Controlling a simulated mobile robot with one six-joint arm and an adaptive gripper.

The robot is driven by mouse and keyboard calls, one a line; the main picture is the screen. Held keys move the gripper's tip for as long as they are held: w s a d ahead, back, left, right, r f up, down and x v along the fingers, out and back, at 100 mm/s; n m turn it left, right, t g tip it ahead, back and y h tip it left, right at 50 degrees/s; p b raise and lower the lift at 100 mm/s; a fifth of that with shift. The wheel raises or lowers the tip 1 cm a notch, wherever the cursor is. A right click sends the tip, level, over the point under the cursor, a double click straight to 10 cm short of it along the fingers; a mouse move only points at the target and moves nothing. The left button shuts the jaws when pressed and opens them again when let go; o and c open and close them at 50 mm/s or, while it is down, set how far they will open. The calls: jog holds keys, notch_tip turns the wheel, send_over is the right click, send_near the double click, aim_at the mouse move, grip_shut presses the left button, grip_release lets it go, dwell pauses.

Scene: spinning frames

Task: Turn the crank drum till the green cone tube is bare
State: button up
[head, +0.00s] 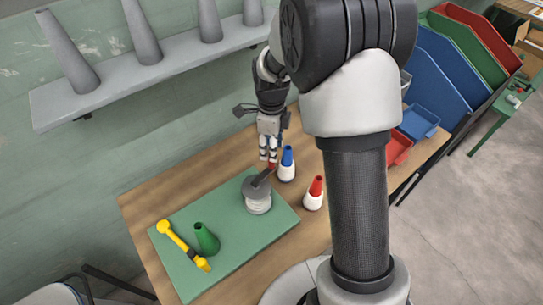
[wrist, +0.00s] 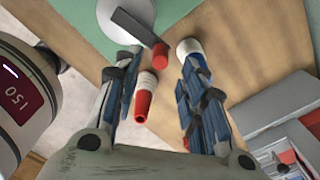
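My gripper (head: 268,160) is open, fingers down, just above the knob. Whether a finger touches the knob I cannot tell.
A yellow tool (head: 183,244) lies beside the green cone. A blue cone with white winding (head: 287,163) and a red one (head: 314,192) stand close right of the crank. Grey cones (head: 140,32) stand on the wall shelf (head: 110,95). Coloured bins (head: 419,122) are at right.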

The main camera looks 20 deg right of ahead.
notch_tip(320, 180, up, 5)
dwell(1.3)
jog(key=s+a+r+n+t+b, duration=0.2)
jog(key=s+r+n+b, duration=0.1)
jog(key=s+r+n, duration=0.9)
jog(key=s+a+f+n+t+b, duration=0.1)
jog(key=s+f+n+t, duration=0.1)
jog(key=s+n, duration=1.1)
jog(key=shift+s+a+t, duration=0.15)
jog(key=shift+a+t, duration=0.15)
jog(key=shift+a, duration=0.05)
